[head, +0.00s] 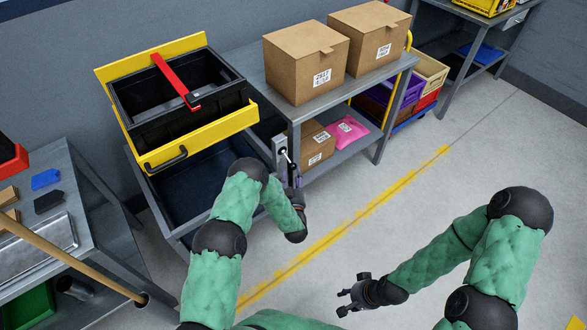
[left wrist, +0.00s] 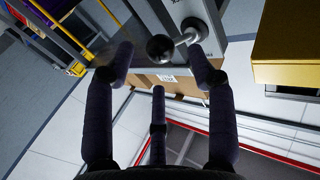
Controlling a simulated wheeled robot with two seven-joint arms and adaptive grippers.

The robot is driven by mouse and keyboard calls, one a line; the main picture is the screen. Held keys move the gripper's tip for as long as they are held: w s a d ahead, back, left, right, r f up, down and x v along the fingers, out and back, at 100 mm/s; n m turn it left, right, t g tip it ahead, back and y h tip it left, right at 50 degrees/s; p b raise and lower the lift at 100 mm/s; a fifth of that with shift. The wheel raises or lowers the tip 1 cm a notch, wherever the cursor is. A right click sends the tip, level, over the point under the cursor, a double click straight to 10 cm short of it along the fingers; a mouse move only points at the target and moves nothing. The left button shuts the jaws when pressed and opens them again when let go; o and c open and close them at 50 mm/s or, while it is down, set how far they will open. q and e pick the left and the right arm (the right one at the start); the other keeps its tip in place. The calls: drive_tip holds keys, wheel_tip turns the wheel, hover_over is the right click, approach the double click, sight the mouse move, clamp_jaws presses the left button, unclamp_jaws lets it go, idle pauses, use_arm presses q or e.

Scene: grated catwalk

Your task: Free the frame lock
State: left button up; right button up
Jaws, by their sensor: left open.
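The frame lock lever (head: 285,153) is on a grey metal plate (head: 280,146) at the front corner of the bench. In the left wrist view its metal arm ends in a black ball knob (left wrist: 160,48). My left gripper (head: 292,178) is close to the lever, partly hiding it in the head view. In the left wrist view my left gripper (left wrist: 160,65) is open, its fingers spread to either side of the knob; contact cannot be told. A yellow frame (head: 200,138) holds a black bin (head: 180,113) with a red bar (head: 173,79) across it. My right gripper (head: 355,292) is open and empty over the floor.
The grey bench (head: 260,78) carries two cardboard boxes (head: 305,62); a box (head: 312,146) and a pink parcel (head: 347,130) lie on its lower shelf. A workbench (head: 75,215) with a wooden pole (head: 75,258) stands at left.

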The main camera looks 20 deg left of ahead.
sight(293, 167)
use_arm(q)
drive_tip(key=shift+b+x, duration=0.5)
drive_tip(key=shift+x, duration=2.1)
clamp_jaws()
